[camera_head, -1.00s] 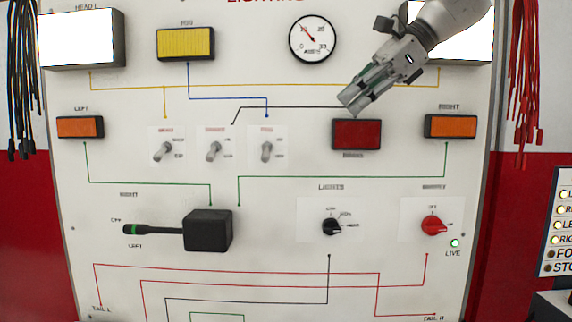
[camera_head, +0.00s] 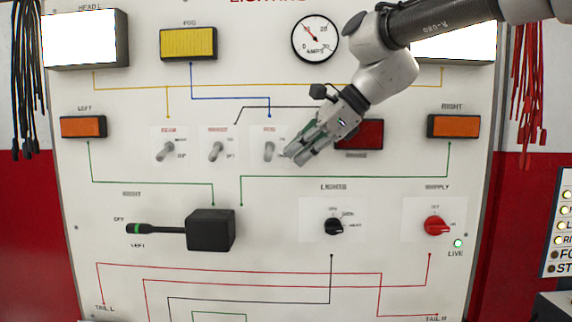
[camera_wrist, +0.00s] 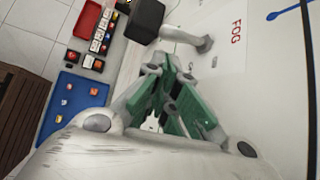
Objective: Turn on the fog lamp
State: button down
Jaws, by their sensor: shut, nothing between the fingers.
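The fog switch (camera_head: 269,150) is a small grey toggle on a white plate labelled FOG, the rightmost of three toggles in the head view. Its lever hangs down and slightly left. In the wrist view the toggle (camera_wrist: 190,38) lies just past the fingertips, beside the red FOG label. The fog lamp (camera_head: 188,43) is a yellow rectangle at the upper left of the board, joined to the switch by a blue line; it looks dull yellow. My gripper (camera_head: 292,158) is shut and empty, just right of the fog toggle. I cannot tell if it touches it.
The beam toggle (camera_head: 169,151) and brake toggle (camera_head: 217,150) stand to the left. A red brake lamp (camera_head: 366,134) is partly behind my gripper. Below are a black stalk box (camera_head: 210,230), the lights knob (camera_head: 334,226) and the red supply knob (camera_head: 436,226). The LIVE light (camera_head: 458,243) glows green.

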aim_at(286, 159)
jog(key=shift+x, duration=2.15)
jog(key=shift+s+r, duration=0.35)
jog(key=shift+r, duration=0.1)
jog(key=shift+s+r+m+g, duration=0.3)
jog(key=shift+r+g, duration=0.3)
jog(key=shift+r, duration=0.1)
jog(key=shift+r, duration=0.8)
